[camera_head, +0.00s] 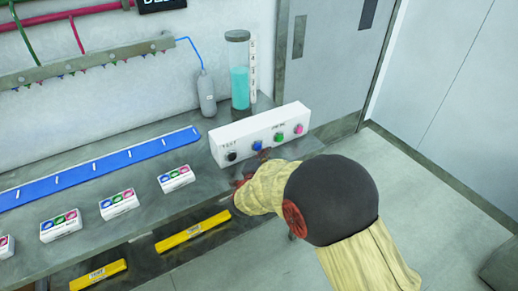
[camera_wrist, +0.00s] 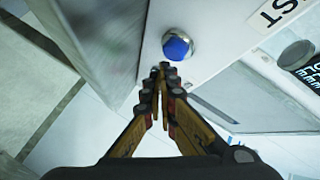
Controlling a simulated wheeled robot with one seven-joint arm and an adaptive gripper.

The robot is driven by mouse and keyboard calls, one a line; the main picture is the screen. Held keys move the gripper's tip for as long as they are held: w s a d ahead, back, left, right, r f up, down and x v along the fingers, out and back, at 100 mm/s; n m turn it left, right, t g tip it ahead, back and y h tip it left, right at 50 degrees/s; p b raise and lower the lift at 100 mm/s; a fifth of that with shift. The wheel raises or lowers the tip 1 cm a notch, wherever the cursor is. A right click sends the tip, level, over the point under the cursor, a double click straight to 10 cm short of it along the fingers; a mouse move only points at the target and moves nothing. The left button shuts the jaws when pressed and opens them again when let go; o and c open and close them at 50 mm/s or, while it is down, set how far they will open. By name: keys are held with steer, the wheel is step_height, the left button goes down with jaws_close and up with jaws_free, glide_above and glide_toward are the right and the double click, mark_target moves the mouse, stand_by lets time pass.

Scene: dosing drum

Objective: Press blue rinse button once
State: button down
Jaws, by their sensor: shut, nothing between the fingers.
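The blue button (camera_head: 257,145) sits on the front of a white box (camera_head: 225,138), between a black button (camera_head: 232,155) and a green button (camera_head: 278,136). In the wrist view the blue button (camera_wrist: 177,46) is a round dome in a metal ring, fully visible. My gripper (camera_wrist: 165,72) is shut and empty, its fingertips together just below the button in the picture. A small gap shows there; contact cannot be confirmed. In the head view my arm partly hides the gripper in front of the box.
A pink button (camera_head: 298,128) is at the box's right end. Behind stand a cylinder of blue liquid (camera_head: 239,88) and a grey bottle (camera_head: 206,95). Small button packs (camera_head: 176,178) and a blue strip (camera_head: 100,165) lie left on the bench. Yellow bars (camera_head: 193,231) lie lower in front.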

steer(key=shift+w+a, duration=0.1)
steer(key=shift+w, duration=0.05)
steer(key=shift+w+a, duration=0.15)
steer(key=shift+w, duration=0.05)
steer(key=shift+w+a, duration=0.3)
steer(key=shift+w, duration=0.1)
stand_by(1.0)
steer(key=shift+s, duration=0.1)
steer(key=shift+s+d, duration=0.55)
steer(key=shift+s, duration=0.1)
steer(key=shift+s+d+b, duration=0.2)
steer(key=shift+s+d, duration=0.5)
steer(key=shift+s, duration=0.35)
steer(key=shift+s+d+b, duration=0.15)
steer(key=shift+s+d, duration=0.55)
steer(key=shift+s, duration=0.35)
